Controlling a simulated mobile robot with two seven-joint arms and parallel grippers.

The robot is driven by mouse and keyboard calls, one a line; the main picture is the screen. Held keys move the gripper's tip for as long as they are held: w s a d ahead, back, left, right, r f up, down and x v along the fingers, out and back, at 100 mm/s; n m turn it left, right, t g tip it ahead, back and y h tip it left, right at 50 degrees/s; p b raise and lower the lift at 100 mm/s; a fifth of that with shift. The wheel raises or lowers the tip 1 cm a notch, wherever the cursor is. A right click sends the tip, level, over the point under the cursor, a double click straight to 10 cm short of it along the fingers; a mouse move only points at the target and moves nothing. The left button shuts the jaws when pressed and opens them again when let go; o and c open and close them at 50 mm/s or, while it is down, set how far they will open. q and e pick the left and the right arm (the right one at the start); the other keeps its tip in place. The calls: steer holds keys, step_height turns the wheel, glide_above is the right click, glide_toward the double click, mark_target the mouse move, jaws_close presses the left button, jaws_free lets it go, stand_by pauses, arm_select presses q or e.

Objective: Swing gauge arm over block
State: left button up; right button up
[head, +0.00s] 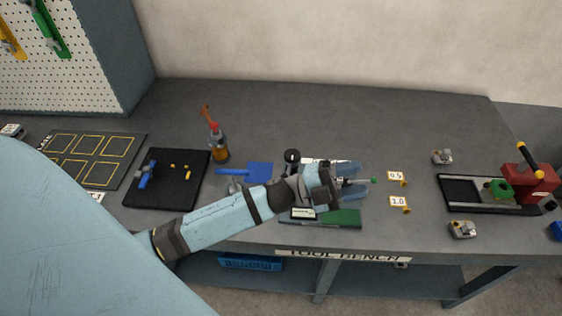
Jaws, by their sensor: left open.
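My left gripper (352,181) reaches in from the lower left over the middle of the bench. Its two blue fingers are apart, pointing right. A thin dark rod with a green tip (374,180) shows between and just beyond the fingers; I take it for the gauge arm, but cannot tell whether a finger touches it. A black round post (292,156) stands just behind the gripper. A green and dark base plate (340,218) lies under and in front of it. The gripper hides most of the fixture, and I cannot make out the block for certain. My right gripper is out of view.
A red device on a dark tray (462,208) is farther right. The bench's back is clear.

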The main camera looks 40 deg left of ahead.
arm_select(q)
steer(key=d+m+g+h+b, duration=0.1)
steer(key=d+m+g+b, duration=0.15)
steer(key=m+g, duration=1)
steer(key=m+g+y+b, duration=0.2)
steer(key=m+y+b, duration=0.6)
steer(key=y, duration=1)
glide_toward(284, 174)
steer(key=shift+m, duration=0.55)
steer(key=p+x, duration=0.2)
steer(key=x, duration=0.7)
steer(key=shift+f, duration=0.15)
steer(key=shift+c, duration=0.4)
jaws_close()
